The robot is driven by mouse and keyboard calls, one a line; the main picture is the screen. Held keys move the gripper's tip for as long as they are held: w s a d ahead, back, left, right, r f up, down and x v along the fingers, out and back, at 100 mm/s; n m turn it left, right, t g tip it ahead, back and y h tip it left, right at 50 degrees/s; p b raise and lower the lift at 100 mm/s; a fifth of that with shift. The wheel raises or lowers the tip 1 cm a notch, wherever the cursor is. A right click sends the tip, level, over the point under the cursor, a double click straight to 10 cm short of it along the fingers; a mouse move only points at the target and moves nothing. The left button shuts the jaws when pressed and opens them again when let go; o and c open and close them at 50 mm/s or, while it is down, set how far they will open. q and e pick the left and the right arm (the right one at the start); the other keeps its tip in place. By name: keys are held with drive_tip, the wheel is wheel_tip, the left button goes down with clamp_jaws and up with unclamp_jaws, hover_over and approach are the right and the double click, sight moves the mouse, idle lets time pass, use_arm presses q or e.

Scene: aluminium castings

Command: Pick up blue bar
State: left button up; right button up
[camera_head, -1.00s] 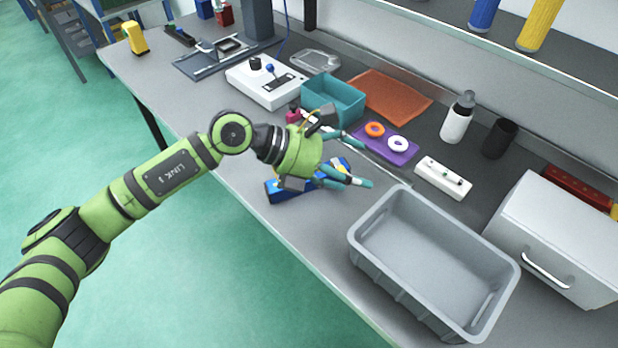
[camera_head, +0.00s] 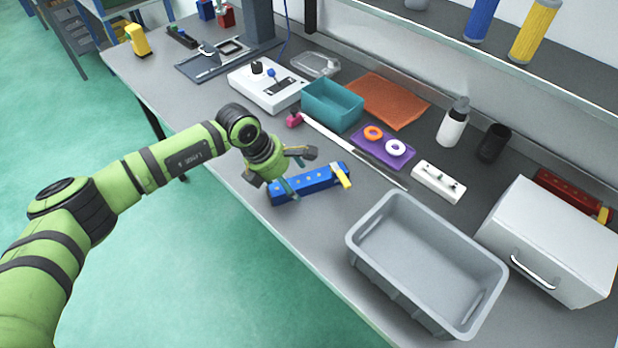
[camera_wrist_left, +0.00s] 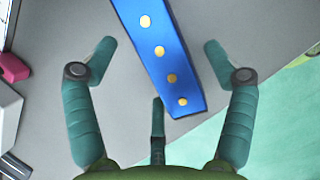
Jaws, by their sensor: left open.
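The blue bar (camera_head: 309,184) lies on the grey bench near its front edge, left of the grey bin. It has a row of yellow dots on its face and a yellow piece at its right end in the head view. My left gripper (camera_head: 297,170) is over the left part of the bar, pointing down. In the left wrist view the bar (camera_wrist_left: 160,55) runs between the open fingers, which stand apart on either side of it. The fingers do not appear to touch it. My right gripper is not in view.
A grey bin (camera_head: 430,262) stands right of the bar, with a white drawer box (camera_head: 550,240) beyond. Behind the bar are a long thin ruler-like strip (camera_head: 345,146), a teal box (camera_head: 333,104) and a purple tray (camera_head: 372,153). The bench's front edge is close.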

sight(296, 178)
use_arm(q)
drive_tip(key=c, duration=1.3)
drive_tip(key=shift+r+b, duration=0.45)
drive_tip(key=shift+r, duration=0.15)
wheel_tip(296, 178, up, 3)
drive_tip(key=shift+w+f+b, duration=0.1)
drive_tip(key=shift+f+b, duration=0.05)
drive_tip(key=shift+b, duration=0.65)
drive_tip(key=s+d+r+b, duration=0.1)
drive_tip(key=d+r, duration=0.1)
drive_tip(key=d, duration=0.1)
drive_tip(key=s+d+r+b, duration=0.1)
drive_tip(key=s+d+r, duration=0.1)
drive_tip(key=d, duration=0.2)
drive_tip(key=s+d+r+b, duration=0.2)
drive_tip(key=d+r, duration=0.1)
drive_tip(key=shift+s+d+r, duration=0.1)
drive_tip(key=shift+s+d, duration=0.05)
drive_tip(key=shift+d, duration=0.15)
drive_tip(key=shift+c, duration=0.2)
